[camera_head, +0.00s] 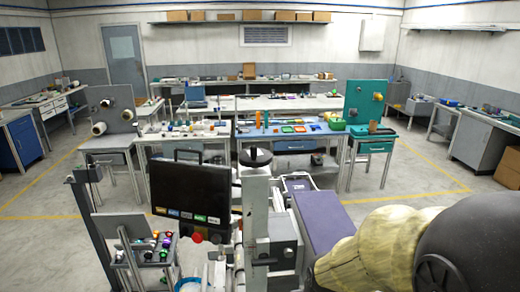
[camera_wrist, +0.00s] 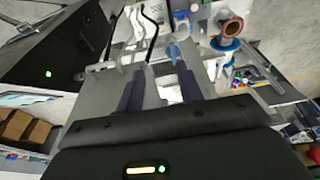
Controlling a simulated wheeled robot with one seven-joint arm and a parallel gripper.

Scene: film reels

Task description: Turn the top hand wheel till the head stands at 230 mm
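The top hand wheel (camera_head: 255,157) is a black disc on top of a pale upright column (camera_head: 256,205) in the middle foreground of the head view. A grey block (camera_head: 285,240), which may be the head, sits low at the column's right side. No millimetre scale or reading can be made out. In the wrist view my gripper (camera_wrist: 160,80) has two dark fingers standing apart with nothing held between them. The hand wheel cannot be made out in the wrist view. My gripper cannot be made out in the head view, so its distance from the wheel is unclear.
A black panel (camera_head: 190,195) with coloured labels stands close left of the column. A purple-topped surface (camera_head: 328,218) lies to its right. A stand with coloured knobs (camera_head: 163,245) is at lower left. Benches (camera_head: 290,143) with small items stand behind; open floor lies at right.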

